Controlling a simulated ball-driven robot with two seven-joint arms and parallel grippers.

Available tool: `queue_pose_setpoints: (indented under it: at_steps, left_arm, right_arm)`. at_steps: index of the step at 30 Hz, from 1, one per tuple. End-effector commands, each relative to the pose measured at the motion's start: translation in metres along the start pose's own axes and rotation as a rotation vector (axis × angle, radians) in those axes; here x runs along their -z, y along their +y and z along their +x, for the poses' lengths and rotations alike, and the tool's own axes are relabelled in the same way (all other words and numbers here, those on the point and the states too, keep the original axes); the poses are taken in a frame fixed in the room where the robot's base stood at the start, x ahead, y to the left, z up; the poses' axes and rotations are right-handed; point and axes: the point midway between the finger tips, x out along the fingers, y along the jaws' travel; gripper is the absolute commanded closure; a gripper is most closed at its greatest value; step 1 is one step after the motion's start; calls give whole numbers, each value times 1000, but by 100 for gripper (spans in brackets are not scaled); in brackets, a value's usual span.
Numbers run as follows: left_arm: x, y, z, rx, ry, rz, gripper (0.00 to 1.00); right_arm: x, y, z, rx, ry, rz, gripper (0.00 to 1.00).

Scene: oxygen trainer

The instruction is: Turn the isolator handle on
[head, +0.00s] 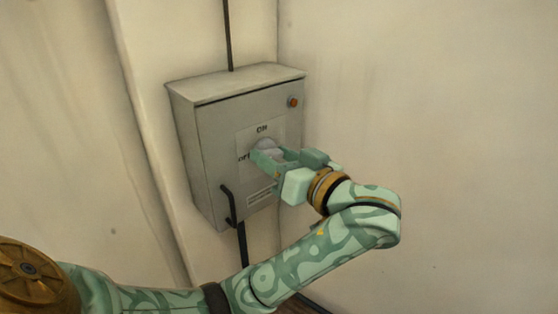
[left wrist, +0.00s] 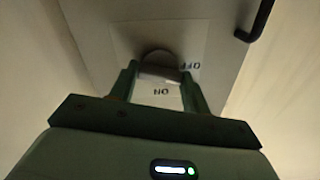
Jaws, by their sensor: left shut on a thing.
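The grey isolator box (head: 215,130) is fixed to the wall, with a pale label plate marked ON at the top and OFF at the left. My left gripper (head: 268,158) is at the front of the box, shut on the isolator handle. In the left wrist view, my left gripper's fingers (left wrist: 160,76) stand on either side of the handle (left wrist: 160,73), in front of a dark round dial (left wrist: 158,56). The OFF and ON marks show upside down there. In the head view the fingers hide most of the handle, so its exact angle is unclear.
An orange-red button or lamp (head: 293,102) sits at the box's upper right. A dark bent door handle (head: 229,204) sticks out at the lower left and also shows in the left wrist view (left wrist: 258,20). Dark conduit runs above and below the box. The right wall is bare.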

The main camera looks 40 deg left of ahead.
Motion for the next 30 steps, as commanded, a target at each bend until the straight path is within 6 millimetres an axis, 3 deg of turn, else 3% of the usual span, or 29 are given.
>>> queue_pose_setpoints:
  at_steps: [15,30]
  left_arm:
    - [-2,2,-1,-5,-2,493,76]
    - [-1,2,-1,-6,0,962,76]
  right_arm:
    - [27,-3,-4,9,98,45,100]
    - [24,-3,-6,8,88,40,100]
